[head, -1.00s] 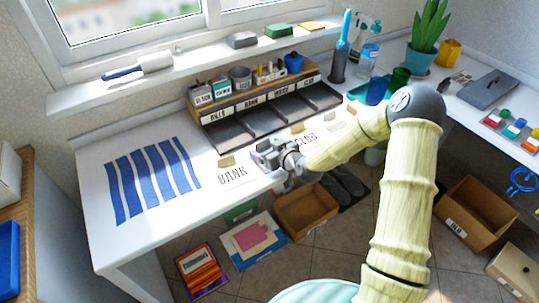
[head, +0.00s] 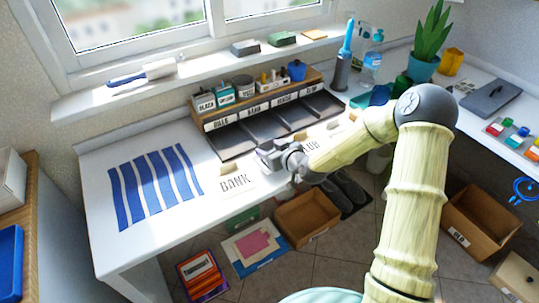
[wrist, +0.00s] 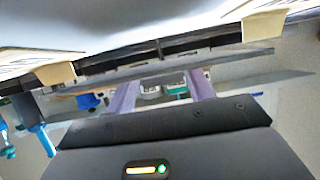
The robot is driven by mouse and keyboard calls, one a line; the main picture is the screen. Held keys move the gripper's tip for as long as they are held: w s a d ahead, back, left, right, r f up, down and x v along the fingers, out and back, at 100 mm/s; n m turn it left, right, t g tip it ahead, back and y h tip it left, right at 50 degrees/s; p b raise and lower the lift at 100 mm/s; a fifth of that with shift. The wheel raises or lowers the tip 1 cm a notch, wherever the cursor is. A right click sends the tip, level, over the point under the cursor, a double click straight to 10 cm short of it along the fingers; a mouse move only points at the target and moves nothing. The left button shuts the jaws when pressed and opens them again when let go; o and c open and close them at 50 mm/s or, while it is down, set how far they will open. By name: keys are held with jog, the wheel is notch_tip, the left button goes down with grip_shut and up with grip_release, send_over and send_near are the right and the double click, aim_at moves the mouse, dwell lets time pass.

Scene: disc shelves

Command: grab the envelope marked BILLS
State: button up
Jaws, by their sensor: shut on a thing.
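In the head view my gripper (head: 272,153) is over the desk's front part, between a white envelope marked BANK (head: 237,184) and one whose visible letters end in "UB" (head: 312,146). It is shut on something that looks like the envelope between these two. The gripper hides most of that envelope, and I cannot read its marking. In the wrist view the two purple fingers (wrist: 163,90) stand apart, and a large grey surface fills the top. Beige tabs of the neighbouring envelopes show at the left (wrist: 55,73) and right (wrist: 262,24).
A rack (head: 228,142) with labelled slots, one reading BILLS (head: 217,123), stands behind my gripper, with jars on top. A blue-striped sheet (head: 155,185) lies to the left. An open cardboard box (head: 308,216) and a dark mat are on the floor below the desk edge.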

notch_tip(320, 180, up, 7)
jog(key=shift+f+p, duration=0.1)
jog(key=shift+p, duration=0.25)
